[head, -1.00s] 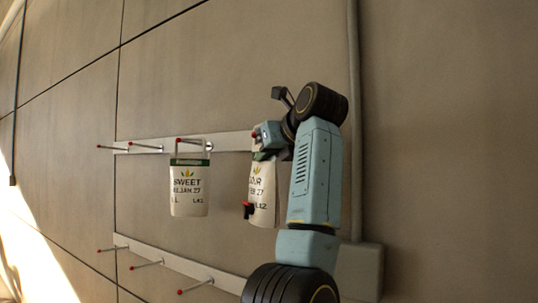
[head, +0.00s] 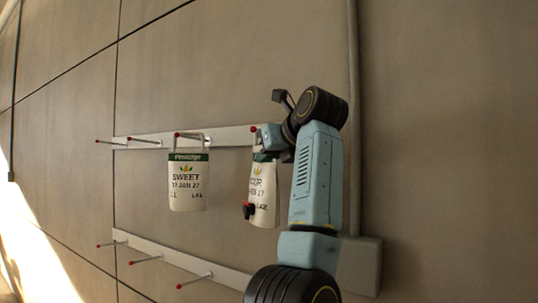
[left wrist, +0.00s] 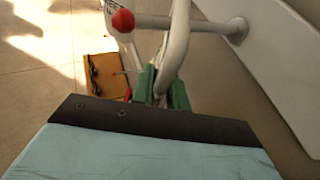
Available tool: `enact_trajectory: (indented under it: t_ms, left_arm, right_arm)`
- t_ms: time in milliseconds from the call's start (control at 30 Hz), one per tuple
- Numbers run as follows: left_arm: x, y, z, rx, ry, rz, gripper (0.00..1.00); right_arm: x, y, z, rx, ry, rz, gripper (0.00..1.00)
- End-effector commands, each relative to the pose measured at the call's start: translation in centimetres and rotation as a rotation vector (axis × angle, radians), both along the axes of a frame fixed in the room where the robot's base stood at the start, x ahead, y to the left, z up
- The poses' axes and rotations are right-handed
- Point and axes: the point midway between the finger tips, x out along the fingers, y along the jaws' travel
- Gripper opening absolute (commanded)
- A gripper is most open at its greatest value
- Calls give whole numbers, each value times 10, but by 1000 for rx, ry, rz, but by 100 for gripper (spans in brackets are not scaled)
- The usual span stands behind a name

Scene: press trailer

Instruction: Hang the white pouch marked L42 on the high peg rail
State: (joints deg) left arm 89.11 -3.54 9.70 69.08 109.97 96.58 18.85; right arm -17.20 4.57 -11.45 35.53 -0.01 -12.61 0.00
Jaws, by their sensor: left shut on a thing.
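A white pouch (head: 263,195) with a green top band hangs below my left gripper (head: 267,136); its lettering is partly hidden and its small code is too blurred to read surely. The gripper is shut on the pouch's white handle; the green fingertips (left wrist: 162,92) and handle (left wrist: 180,45) show in the left wrist view. There, a peg (left wrist: 190,22) with a red tip crosses close by the handle; I cannot tell whether it passes through the loop. The high peg rail (head: 228,137) runs behind the gripper. My right gripper is not in view.
Another white pouch (head: 188,185), marked SWEET, hangs from a high-rail peg to the left. More bare pegs stand farther left. A lower rail (head: 165,256) has several bare pegs. A grey conduit (head: 353,120) runs up the wall. An orange-brown object (left wrist: 105,75) lies on the floor.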

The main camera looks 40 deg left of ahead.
Motion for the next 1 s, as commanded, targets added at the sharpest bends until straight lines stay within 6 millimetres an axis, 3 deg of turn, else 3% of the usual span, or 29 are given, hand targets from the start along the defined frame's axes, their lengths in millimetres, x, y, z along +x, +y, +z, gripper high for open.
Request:
enact_trajectory:
  t_ms: [333,367,567,867,1000]
  left_arm:
    - [-1,0,4,7,-7,0,0]
    - [-1,0,4,7,-7,0,17]
    - [-1,0,2,4,-4,0,41]
    - [0,-2,-1,-3,4,-2,41]
    - [-5,-16,5,-1,-1,-4,41]
  right_arm:
    - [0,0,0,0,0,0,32]
    - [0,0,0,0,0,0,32]
    - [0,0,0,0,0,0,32]
    - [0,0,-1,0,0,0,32]
    - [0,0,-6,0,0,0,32]
